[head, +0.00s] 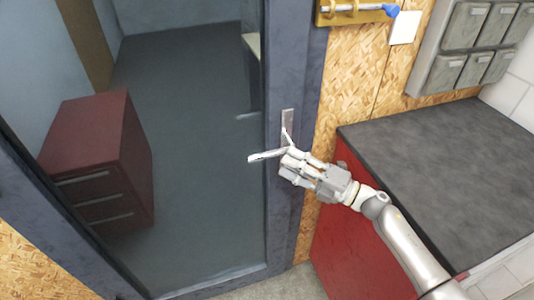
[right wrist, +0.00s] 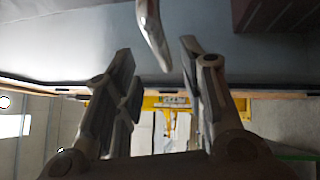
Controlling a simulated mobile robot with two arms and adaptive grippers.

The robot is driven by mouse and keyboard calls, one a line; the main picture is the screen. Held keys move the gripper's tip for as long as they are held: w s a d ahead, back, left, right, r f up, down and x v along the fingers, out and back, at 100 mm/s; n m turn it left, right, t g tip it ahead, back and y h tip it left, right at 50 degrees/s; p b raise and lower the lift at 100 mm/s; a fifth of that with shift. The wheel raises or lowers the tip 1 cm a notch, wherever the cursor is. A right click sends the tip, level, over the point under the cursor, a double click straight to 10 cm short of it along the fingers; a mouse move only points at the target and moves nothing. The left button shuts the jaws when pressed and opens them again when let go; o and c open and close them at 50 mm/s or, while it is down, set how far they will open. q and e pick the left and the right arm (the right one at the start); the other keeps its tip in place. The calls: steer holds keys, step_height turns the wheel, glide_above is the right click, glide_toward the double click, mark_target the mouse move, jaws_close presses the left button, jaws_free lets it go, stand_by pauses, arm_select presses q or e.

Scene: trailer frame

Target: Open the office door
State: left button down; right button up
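The office door (head: 278,60) has a dark blue-grey frame around a large clear pane and appears closed. Its silver lever handle (head: 264,156) is on the right side, below a metal plate (head: 288,120), and points left. My right gripper (head: 288,164) is at the handle's right end, reaching in from the lower right. In the right wrist view the fingers (right wrist: 158,62) are spread, with the handle (right wrist: 152,32) showing in the gap near their tips. I cannot tell whether they touch it. My left gripper is not in view.
A red cabinet with a dark top (head: 430,150) stands right of the door, close under my right arm. A yellow rack (head: 352,14) and grey boxes (head: 465,70) hang on the wall. Through the pane, a red drawer unit (head: 90,150) stands on open floor.

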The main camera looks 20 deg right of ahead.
mark_target(266, 155)
steer(key=shift+n+g+y, duration=0.3)
steer(key=shift+n+g, duration=0.1)
steer(key=shift+n, duration=0.1)
steer(key=p+x, duration=0.1)
steer(key=x, duration=0.6)
steer(key=shift+w+a, duration=0.1)
steer(key=shift+a, duration=0.25)
jaws_close()
